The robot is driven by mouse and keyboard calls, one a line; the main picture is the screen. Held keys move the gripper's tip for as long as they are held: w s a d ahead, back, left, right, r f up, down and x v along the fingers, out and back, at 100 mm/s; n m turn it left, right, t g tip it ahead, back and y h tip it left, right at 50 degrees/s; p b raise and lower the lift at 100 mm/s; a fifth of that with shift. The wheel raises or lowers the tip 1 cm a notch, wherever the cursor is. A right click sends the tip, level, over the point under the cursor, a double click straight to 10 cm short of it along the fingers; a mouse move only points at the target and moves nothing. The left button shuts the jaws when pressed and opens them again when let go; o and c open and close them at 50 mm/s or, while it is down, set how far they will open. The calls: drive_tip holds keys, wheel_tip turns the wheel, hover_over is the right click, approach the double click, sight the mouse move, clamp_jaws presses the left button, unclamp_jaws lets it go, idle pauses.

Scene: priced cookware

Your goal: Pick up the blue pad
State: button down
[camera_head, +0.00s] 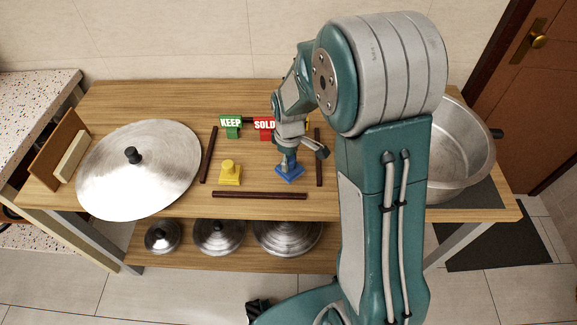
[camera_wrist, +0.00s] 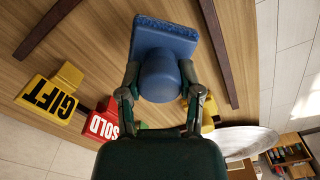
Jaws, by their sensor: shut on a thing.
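The blue pad (camera_head: 289,175) is a flat blue block with a round blue knob on top. My gripper (camera_head: 288,157) is directly over it in the head view, at the wooden table. In the wrist view my gripper (camera_wrist: 161,78) has a finger on each side of the knob and is shut on it. The square base of the blue pad (camera_wrist: 165,36) shows beyond the knob. I cannot tell whether the base touches the table.
A yellow pad (camera_head: 230,174) stands to the left. Dark strips (camera_head: 260,195) border the area. Behind are a green KEEP block (camera_head: 231,124), a red SOLD block (camera_head: 264,128) and a yellow GIFT block (camera_wrist: 48,98). A large lid (camera_head: 139,180) lies left; a metal pot (camera_head: 462,150) stands right.

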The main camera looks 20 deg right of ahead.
sight(295, 161)
drive_tip(key=s+r, duration=0.5)
drive_tip(key=shift+r, duration=0.35)
drive_tip(key=s+r, duration=0.3)
drive_tip(key=s, duration=0.5)
drive_tip(key=shift+s+r, duration=0.3)
drive_tip(key=shift+s, duration=0.05)
drive_tip(key=c, duration=0.9)
unclamp_jaws()
drive_tip(key=shift+c, duration=0.2)
drive_tip(key=c, duration=0.3)
drive_tip(key=shift+c, duration=0.2)
drive_tip(key=shift+f, duration=0.15)
